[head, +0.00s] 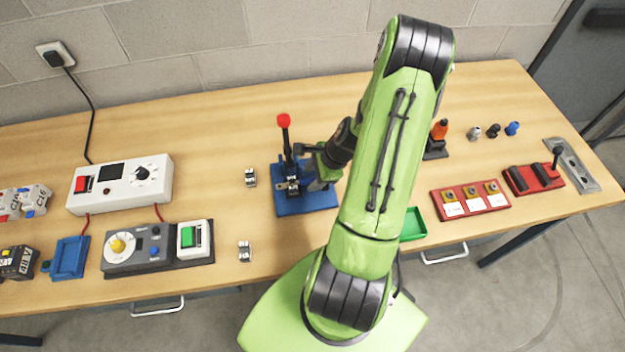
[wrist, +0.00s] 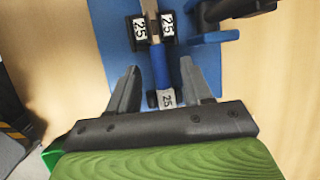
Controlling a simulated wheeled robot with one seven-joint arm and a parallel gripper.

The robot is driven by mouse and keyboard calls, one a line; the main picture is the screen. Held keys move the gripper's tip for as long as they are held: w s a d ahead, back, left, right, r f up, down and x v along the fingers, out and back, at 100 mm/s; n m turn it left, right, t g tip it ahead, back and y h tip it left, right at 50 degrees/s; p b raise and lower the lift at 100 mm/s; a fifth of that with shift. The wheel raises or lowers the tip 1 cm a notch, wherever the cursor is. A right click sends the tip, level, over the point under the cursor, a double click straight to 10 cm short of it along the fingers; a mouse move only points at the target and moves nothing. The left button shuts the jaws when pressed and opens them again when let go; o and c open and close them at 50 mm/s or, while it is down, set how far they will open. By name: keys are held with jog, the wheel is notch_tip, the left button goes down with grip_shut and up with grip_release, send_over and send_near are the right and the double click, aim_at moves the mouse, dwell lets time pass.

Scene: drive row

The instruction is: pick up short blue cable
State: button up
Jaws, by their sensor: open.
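A short blue piece (wrist: 160,66), which looks like the short blue cable, lies in the blue fixture (wrist: 107,22) in the wrist view. A block marked 25 (wrist: 166,98) is at its near end, and a pair of dark blocks marked 25 (wrist: 139,32) flanks its far end. My gripper (wrist: 160,68) is open, with one finger on each side of the blue piece; contact is not clear. In the head view, my gripper (head: 318,168) is low over the fixture (head: 307,203), beside its red-knobbed lever (head: 284,121). My arm and gripper hide the cable there.
On the wooden table (head: 225,130), the white control box (head: 120,186) and the grey switch unit (head: 155,262) stand left. Small metal clips (head: 250,178) lie between. A green tray (head: 413,224) and a red three-place holder (head: 470,200) are right of the fixture.

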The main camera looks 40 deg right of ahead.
jog(key=shift+w+f, duration=0.3)
jog(key=shift+f, duration=0.15)
jog(key=shift+s+a+r, duration=0.1)
jog(key=shift+s, duration=0.05)
jog(key=shift+c, duration=0.9)
grip_shut()
